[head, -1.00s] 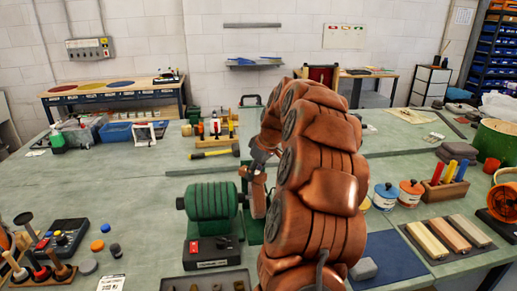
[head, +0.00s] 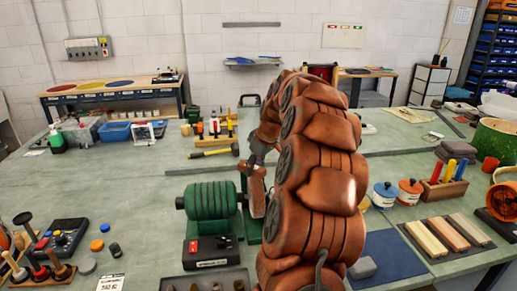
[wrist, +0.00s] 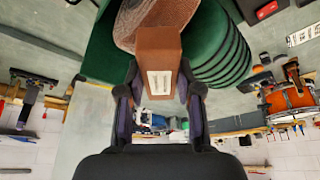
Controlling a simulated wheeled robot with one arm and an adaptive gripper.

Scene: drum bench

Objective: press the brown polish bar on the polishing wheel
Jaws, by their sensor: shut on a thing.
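The brown polish bar (wrist: 158,65) has a white label and is held between the two fingers of my gripper (wrist: 158,92) in the wrist view. The polishing wheel (wrist: 148,14) is a brownish textured disc just beyond the bar's far end. The bar overlaps the wheel's edge in this view; I cannot tell whether they touch. In the head view the wheel (head: 257,197) stands at the right end of the green ribbed motor (head: 211,202), partly hidden by my arm. The motor also shows in the wrist view (wrist: 218,45). My gripper is just above the wheel.
A control box (head: 210,250) with a red button stands in front of the motor. A dark parts tray (head: 205,281) is at the front edge. Blue and orange lidded tins (head: 385,194) stand to the right.

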